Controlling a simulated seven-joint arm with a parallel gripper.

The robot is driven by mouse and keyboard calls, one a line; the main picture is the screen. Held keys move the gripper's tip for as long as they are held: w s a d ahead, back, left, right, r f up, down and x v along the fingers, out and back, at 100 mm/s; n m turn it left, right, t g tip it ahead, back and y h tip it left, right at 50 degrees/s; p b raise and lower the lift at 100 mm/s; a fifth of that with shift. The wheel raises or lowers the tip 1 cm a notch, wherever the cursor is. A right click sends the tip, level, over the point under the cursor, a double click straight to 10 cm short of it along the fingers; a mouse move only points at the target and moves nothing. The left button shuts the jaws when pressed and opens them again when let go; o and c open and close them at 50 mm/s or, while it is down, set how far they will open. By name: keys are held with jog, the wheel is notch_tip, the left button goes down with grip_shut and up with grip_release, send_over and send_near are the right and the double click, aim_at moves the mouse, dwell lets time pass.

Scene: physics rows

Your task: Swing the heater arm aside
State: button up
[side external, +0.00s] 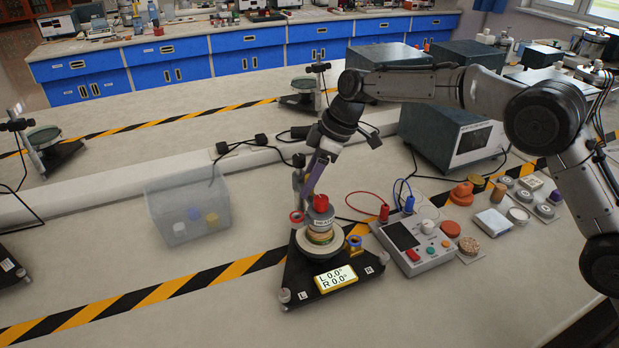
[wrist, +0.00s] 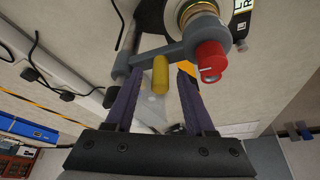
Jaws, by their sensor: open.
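The heater arm is a grey bar (wrist: 165,53) in the wrist view, running from a post at the left to a red-capped heater (wrist: 210,62) at the right. A yellow peg (wrist: 160,76) sticks out from the bar toward my gripper. My gripper (wrist: 163,84) is open, one purple finger on each side of the peg, with visible gaps. In the side view the red heater (side external: 321,204) sits over the round stage of a black triangular base (side external: 303,277) reading L 0.0°, R 0.0°. My gripper (side external: 312,182) is behind the heater there; its fingertips and the peg are hard to make out.
A control box (side external: 415,243) with red and blue leads stands right of the base, with several sample pieces beyond it. A clear bin (side external: 188,206) holding small pieces stands to the left. A dark instrument (side external: 452,138) stands behind. The bench between bin and base is mostly clear.

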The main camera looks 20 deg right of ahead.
grip_shut()
dwell(1.4)
